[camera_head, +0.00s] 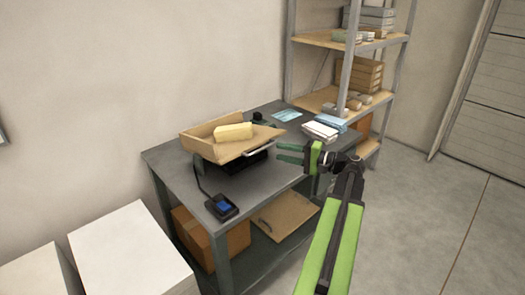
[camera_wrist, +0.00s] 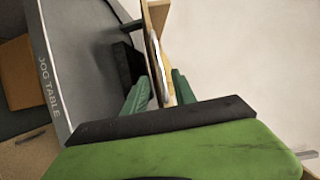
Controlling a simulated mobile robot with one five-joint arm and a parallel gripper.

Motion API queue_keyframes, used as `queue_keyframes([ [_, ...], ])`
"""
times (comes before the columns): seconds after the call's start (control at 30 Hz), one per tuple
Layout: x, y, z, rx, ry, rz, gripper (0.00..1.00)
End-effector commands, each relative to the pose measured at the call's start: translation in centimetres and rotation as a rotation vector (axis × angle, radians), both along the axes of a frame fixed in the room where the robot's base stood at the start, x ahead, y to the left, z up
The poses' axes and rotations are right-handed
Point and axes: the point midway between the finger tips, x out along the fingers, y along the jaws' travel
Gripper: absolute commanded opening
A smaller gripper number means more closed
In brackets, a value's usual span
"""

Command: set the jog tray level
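The jog tray (camera_head: 200,143) is a shallow wooden tray with raised walls. It sits on a dark base (camera_head: 240,163) on the grey table and looks tilted. A pale yellow block (camera_head: 233,132) lies in it. A thin metal handle (camera_head: 258,152) runs along its near right edge. My gripper (camera_head: 279,154) is open at that edge, its green fingers pointing at the tray. In the wrist view, the tray edge and handle (camera_wrist: 155,62) show between the fingers of my gripper (camera_wrist: 160,80). I cannot tell whether they touch.
The grey table (camera_head: 180,177) is marked JOG TABLE in the wrist view. A cabled control box (camera_head: 221,207) sits at its near left corner. A paper stack (camera_head: 319,131) lies on the right. A shelf rack (camera_head: 345,70) stands behind. The floor (camera_head: 425,220) at right is clear.

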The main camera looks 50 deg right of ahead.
Motion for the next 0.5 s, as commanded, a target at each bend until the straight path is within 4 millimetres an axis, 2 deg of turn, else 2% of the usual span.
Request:
queue_keyframes([
  [0.1, 2.9, 1.0, -0.2, 0.0, 0.0, 0.003, 0.32],
  [0.23, 5.4, 1.8, -0.4, 0.0, 0.0, 0.002, 0.32],
  [0.4, 7.2, 2.4, -0.4, 0.001, 0.001, 0.0, 0.32],
  [0.5, 7.6, 2.5, -0.4, 0.001, 0.001, -0.001, 0.32],
])
